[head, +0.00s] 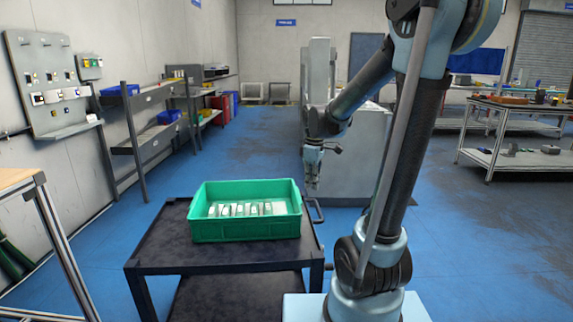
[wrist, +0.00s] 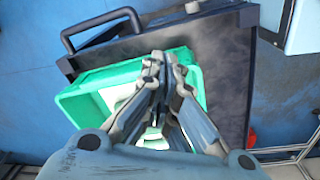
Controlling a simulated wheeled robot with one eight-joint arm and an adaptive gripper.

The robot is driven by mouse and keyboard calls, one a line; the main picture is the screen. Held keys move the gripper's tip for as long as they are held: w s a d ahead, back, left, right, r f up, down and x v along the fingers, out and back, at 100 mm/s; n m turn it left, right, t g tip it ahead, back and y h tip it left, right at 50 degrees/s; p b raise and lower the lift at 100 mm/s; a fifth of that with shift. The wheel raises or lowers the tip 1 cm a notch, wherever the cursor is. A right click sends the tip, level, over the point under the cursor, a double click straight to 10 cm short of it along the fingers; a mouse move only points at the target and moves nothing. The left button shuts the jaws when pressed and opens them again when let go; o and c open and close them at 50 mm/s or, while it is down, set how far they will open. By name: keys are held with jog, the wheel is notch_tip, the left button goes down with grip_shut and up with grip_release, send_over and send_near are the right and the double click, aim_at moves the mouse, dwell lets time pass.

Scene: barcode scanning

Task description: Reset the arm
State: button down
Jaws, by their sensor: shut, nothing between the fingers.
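My arm rises on the right of the head view and bends over to the middle. My gripper (head: 313,185) hangs downward behind and to the right of the green crate (head: 247,231), apart from it. In the wrist view my gripper (wrist: 163,62) is shut with nothing between its fingers. The green crate (wrist: 78,108) shows below it there, partly hidden by the fingers. Several pale items (head: 238,209) lie in a row inside the crate.
The crate stands on a dark cart (head: 160,245) with a handle (head: 317,211) at its right side. Wall shelves (head: 150,97) stand at the left and a workbench (head: 520,107) at the right. A large grey cabinet (head: 350,160) stands behind my gripper. Blue floor is open at the back.

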jog(key=s+d+f+m, duration=0.2)
jog(key=s+d+m, duration=0.1)
jog(key=s, duration=0.4)
jog(key=s+d+f+m+t, duration=0.1)
jog(key=s+d+f+m, duration=0.1)
jog(key=s+m, duration=0.3)
jog(key=s+d+f+m, duration=0.2)
jog(key=s+d+m, duration=0.2)
jog(key=s, duration=0.6)
jog(key=shift+s+d+f+m+t, duration=0.15)
jog(key=shift+d+f+m+t, duration=0.15)
jog(key=shift+m, duration=0.2)
